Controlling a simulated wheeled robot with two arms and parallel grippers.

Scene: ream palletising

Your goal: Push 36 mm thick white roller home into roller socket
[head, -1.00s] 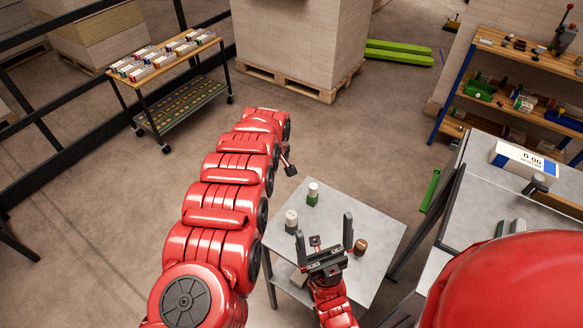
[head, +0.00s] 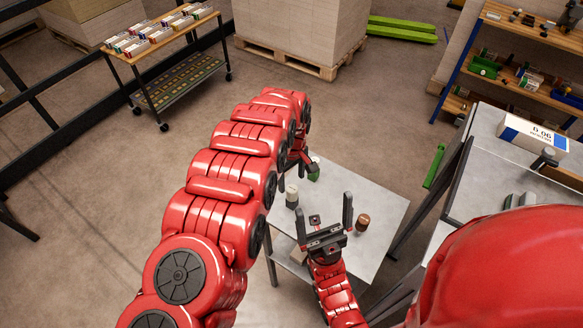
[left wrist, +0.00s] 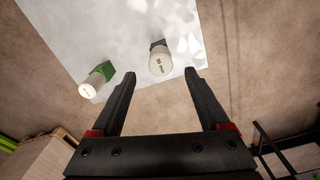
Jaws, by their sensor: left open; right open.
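A white roller (left wrist: 161,62) with dark lettering that seems to read 36 mm stands in a dark socket (left wrist: 158,44) on the grey table (left wrist: 115,30). In the head view the white roller (head: 291,193) is left of centre. A second white piece (left wrist: 88,89) stands in a green base (left wrist: 104,70), which also shows in the head view (head: 314,173). My left gripper (left wrist: 160,76) is open and empty, with the 36 mm roller beyond its fingertips, between their lines. In the head view my left arm partly hides it. My right gripper (head: 333,212) is open and empty over the table.
A brown round piece (head: 362,222) stands right of my right gripper. A bench (head: 480,140) with a labelled box (head: 533,134) is at the right, and shelving (head: 505,60) behind it. A cart (head: 160,45) stands at the back left. Floor is clear left of the table.

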